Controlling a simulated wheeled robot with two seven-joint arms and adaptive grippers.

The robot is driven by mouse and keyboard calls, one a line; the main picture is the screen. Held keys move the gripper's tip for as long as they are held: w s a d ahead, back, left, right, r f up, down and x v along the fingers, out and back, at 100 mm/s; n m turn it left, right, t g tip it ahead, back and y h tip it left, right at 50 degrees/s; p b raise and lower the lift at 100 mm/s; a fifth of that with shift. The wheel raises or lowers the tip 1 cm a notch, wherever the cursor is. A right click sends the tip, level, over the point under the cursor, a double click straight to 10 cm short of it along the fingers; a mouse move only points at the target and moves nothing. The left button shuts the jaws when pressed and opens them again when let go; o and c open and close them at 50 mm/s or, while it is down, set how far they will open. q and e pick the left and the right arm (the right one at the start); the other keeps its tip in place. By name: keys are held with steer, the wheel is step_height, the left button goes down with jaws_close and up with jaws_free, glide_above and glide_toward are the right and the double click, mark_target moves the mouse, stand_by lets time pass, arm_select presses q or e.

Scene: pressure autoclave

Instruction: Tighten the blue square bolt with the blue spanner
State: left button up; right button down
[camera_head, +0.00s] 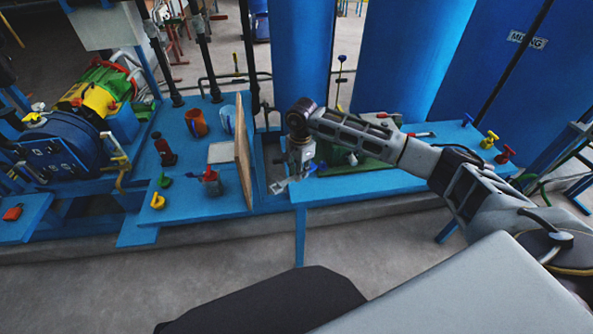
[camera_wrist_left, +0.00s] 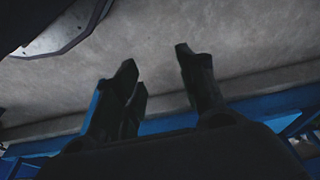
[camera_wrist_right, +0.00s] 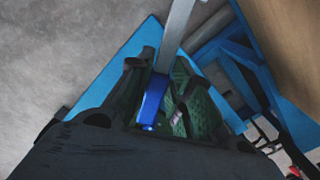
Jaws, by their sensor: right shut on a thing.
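My right gripper (camera_wrist_right: 165,95) is shut on the blue spanner (camera_wrist_right: 152,102), gripping its blue part, with a flat grey bar extending up the picture. In the head view my right gripper (camera_head: 299,168) is over the left end of the right-hand blue bench, beside the wooden board. The spanner's grey end (camera_head: 278,186) sticks out down and left. My left gripper (camera_wrist_left: 158,82) is open and empty above the grey floor; it does not show in the head view. I cannot make out the blue square bolt for certain.
A wooden board (camera_head: 243,155) stands upright close left of my right gripper. A green tray (camera_head: 375,148) lies under my right arm. Blue, yellow (camera_head: 489,140) and red (camera_head: 505,155) fittings stand at the right. Buckets (camera_head: 196,123) stand on the left bench. Large blue tanks rise behind.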

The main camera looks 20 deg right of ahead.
arm_select(q)
step_height(320, 180, up, 15)
steer(key=w+p, duration=0.2)
steer(key=p, duration=0.3)
steer(key=s+a+f, duration=0.2)
steer(key=s+f, duration=0.2)
steer(key=f, duration=0.7)
steer(key=s+a+f, duration=0.2)
steer(key=s+f, duration=0.1)
steer(key=f, duration=0.9)
steer(key=s+a+f, duration=0.3)
steer(key=s+f, duration=0.3)
steer(key=s, duration=0.3)
steer(key=s+a+f+g, duration=0.1)
steer(key=s+a+f, duration=0.2)
steer(key=s+f, duration=0.4)
steer(key=shift+s+f+y, duration=0.25)
steer(key=shift+s+y, duration=0.15)
steer(key=shift+s, duration=0.5)
arm_select(e)
steer(key=s+d+r+m, duration=0.1)
steer(key=d+m, duration=0.3)
steer(key=m, duration=0.8)
steer(key=s+d+r+m, duration=0.1)
steer(key=d+m, duration=0.4)
steer(key=m, duration=0.8)
steer(key=shift+s+d+r, duration=0.25)
steer(key=shift+s+r, duration=0.05)
steer(key=shift+s, duration=0.25)
